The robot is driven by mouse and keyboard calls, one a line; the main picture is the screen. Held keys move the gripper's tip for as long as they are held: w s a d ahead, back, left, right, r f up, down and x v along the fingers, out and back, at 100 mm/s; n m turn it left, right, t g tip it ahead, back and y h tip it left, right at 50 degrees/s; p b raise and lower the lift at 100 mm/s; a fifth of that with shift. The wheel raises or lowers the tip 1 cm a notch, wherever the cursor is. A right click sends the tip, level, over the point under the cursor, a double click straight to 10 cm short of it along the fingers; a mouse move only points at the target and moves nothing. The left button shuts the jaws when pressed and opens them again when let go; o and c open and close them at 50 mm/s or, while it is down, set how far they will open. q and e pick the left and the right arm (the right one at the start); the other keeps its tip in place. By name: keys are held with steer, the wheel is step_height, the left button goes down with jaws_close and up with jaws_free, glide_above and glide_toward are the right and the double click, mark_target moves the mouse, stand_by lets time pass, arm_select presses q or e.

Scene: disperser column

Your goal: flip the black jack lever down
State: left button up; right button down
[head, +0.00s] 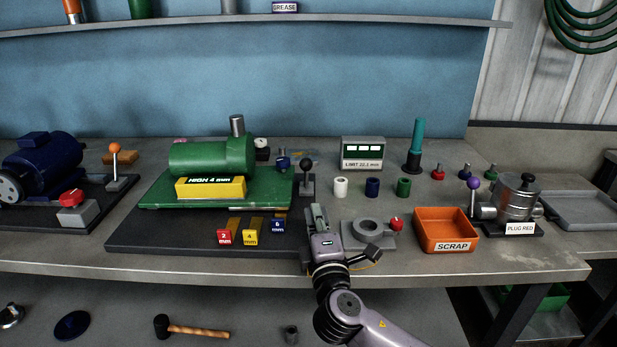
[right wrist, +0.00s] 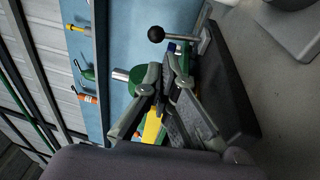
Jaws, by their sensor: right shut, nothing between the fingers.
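The black jack lever (head: 307,165) has a round black knob on a metal rod and stands upright on a small grey block at the right end of the dark base plate. It also shows in the right wrist view (right wrist: 156,34), at the top. My right gripper (head: 317,211) is shut and empty, in front of the lever and apart from it in the head view. In the right wrist view its fingers (right wrist: 168,76) meet below the knob in the picture. My left gripper is not in view.
A green cylinder machine (head: 210,157) with a yellow label sits left of the lever. A grey ring fixture (head: 367,230) stands close to the right of my gripper. The orange scrap bin (head: 446,228) is farther right. A limit display (head: 362,152) stands behind.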

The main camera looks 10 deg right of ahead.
mark_target(307, 170)
steer(key=w, duration=0.3)
steer(key=w+r+p, duration=0.1)
steer(key=w, duration=0.3)
steer(key=w+d, duration=0.1)
steer(key=w, duration=0.3)
steer(key=shift+r, duration=0.3)
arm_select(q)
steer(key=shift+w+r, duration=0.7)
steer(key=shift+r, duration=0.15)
arm_select(e)
steer(key=shift+w+d, duration=0.15)
steer(key=shift+w, duration=0.55)
arm_select(q)
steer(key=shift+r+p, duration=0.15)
steer(key=shift+p, duration=0.2)
arm_select(e)
steer(key=shift+r, duration=0.1)
